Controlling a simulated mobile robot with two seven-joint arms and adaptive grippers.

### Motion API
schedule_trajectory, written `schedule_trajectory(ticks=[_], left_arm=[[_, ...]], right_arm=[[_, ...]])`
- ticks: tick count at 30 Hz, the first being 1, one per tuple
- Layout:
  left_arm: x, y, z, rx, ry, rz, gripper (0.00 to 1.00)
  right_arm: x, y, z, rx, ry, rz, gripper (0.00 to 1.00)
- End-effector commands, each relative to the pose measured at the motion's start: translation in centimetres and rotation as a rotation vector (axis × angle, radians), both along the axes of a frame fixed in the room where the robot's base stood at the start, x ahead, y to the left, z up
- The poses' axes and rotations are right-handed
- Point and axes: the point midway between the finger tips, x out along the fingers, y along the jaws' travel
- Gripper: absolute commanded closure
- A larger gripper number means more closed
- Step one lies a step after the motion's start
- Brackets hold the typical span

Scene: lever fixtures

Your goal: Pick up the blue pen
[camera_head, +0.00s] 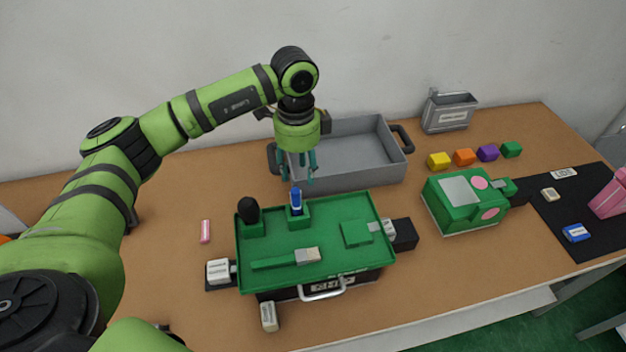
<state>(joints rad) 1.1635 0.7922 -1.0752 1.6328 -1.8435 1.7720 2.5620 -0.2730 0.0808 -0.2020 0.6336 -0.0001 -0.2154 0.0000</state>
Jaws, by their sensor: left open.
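The blue pen (296,201) stands upright in a small green holder at the back of the green tray (337,276). My left gripper (297,181) points down from above and is open. Its teal fingers are just above and behind the pen's top in the picture; I cannot tell whether they reach around it. No contact with the pen is clear. My right gripper is not in view.
A dark oval object (249,210) stands in another holder left of the pen. A grey bin (362,150) lies behind the gripper. A green box (465,200) and several coloured cubes are to the right. The table's front left is mostly clear.

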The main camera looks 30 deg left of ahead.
Motion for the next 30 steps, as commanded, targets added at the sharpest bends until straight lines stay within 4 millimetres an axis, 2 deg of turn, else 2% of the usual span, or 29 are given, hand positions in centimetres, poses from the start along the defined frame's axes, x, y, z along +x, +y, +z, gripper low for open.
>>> schedule_trajectory(ticks=[2, 3, 5, 12, 14, 17, 22, 26, 27, 30], left_arm=[[-0.1, 0.3, -0.3, 0.011, 0.006, 0.008, 0.53], [-0.2, 0.3, -0.6, 0.011, 0.007, 0.009, 0.53], [-0.2, 0.3, -1.2, 0.011, 0.007, 0.009, 0.53], [-0.6, -0.1, -3.9, 0.009, 0.009, 0.006, 0.53], [-0.6, -0.1, -5.0, 0.009, 0.007, 0.006, 0.53], [-0.5, -0.1, -6.2, 0.006, 0.005, 0.005, 0.53], [-0.5, -0.1, -6.9, 0.007, 0.002, 0.005, 0.53], [-0.5, -0.1, -6.9, 0.006, 0.002, 0.004, 0.53], [-0.5, -0.1, -6.9, 0.006, 0.002, 0.004, 0.69], [-0.5, -0.1, -6.9, 0.006, 0.002, 0.004, 0.96]], right_arm=[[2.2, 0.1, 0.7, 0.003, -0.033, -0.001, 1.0], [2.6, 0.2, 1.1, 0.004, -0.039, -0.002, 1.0], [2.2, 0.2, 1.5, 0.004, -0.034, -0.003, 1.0], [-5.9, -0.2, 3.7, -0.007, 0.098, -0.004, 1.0], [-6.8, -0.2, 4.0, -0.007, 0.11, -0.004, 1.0], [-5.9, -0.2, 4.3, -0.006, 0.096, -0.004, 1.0], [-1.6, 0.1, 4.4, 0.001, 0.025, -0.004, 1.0], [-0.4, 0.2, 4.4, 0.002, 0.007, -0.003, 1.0], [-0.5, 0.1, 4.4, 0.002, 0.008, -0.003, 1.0], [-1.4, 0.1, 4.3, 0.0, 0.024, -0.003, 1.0]])
